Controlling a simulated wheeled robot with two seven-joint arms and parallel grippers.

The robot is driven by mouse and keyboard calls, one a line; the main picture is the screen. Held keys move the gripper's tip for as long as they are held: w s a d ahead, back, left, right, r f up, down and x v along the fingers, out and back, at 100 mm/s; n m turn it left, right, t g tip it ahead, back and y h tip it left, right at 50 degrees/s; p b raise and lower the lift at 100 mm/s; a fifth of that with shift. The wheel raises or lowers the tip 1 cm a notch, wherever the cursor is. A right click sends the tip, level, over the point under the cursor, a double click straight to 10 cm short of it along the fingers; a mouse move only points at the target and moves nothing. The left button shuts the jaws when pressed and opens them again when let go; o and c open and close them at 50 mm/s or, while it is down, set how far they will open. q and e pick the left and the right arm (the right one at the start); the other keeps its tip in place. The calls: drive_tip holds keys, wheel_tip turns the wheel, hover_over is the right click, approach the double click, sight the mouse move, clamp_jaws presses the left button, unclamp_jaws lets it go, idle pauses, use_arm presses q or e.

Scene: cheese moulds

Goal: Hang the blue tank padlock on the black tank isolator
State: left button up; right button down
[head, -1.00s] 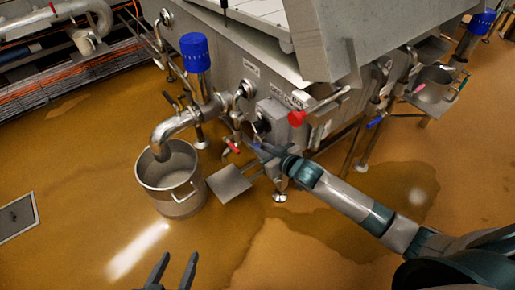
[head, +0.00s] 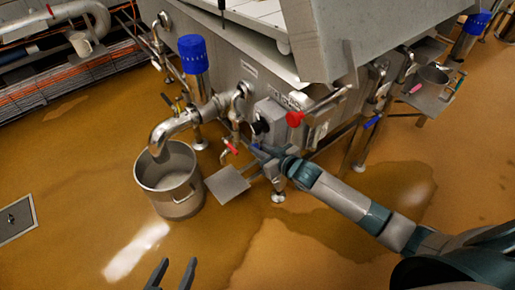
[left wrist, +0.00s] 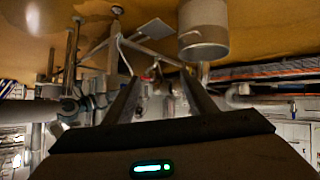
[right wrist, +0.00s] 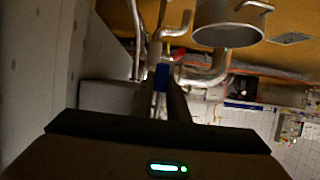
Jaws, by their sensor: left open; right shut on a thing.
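My right gripper (head: 261,150) is shut on a blue item, the padlock (right wrist: 161,77), which shows between the fingertips in the right wrist view. In the head view the blue padlock (head: 256,147) is a small patch at the fingertips. The black isolator (head: 261,127) is a dark knob on the left side of a grey box on the tank's side. The padlock is just below it in the picture; I cannot tell whether they touch. The shackle is too small to make out. My left gripper (head: 174,272) is open and empty above the floor, low in the head view.
A red knob or handle (head: 294,118) sits right of the isolator. A steel pot (head: 168,183) stands under the bent outlet pipe (head: 170,130) with its blue-topped valve (head: 193,52). A small metal plate (head: 225,185) juts out below my right gripper. The front floor is clear.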

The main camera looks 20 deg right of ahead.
drive_tip(key=shift+d+f, duration=0.3)
drive_tip(key=shift+d, duration=0.3)
drive_tip(key=c, duration=1.7)
unclamp_jaws()
use_arm(q)
drive_tip(key=shift+f, duration=0.1)
use_arm(e)
drive_tip(key=shift+s+d, duration=0.1)
drive_tip(key=shift+s, duration=0.2)
drive_tip(key=shift+o, duration=0.3)
drive_tip(key=p+v, duration=0.1)
drive_tip(key=v, duration=0.5)
drive_tip(key=shift+r+p, duration=0.3)
drive_tip(key=shift+p, duration=0.05)
use_arm(q)
drive_tip(key=s+a+f+g+y+p, duration=0.1)
drive_tip(key=s+a+f+g, duration=0.2)
drive_tip(key=s, duration=0.1)
drive_tip(key=shift+s+a+f+g+y, duration=0.15)
drive_tip(key=shift+a+f+g+y, duration=0.05)
drive_tip(key=shift+f+g+y, duration=0.2)
use_arm(e)
drive_tip(key=a+v, duration=0.1)
drive_tip(key=v, duration=0.9)
drive_tip(key=shift+s+r, duration=0.25)
drive_tip(key=shift+s, duration=0.05)
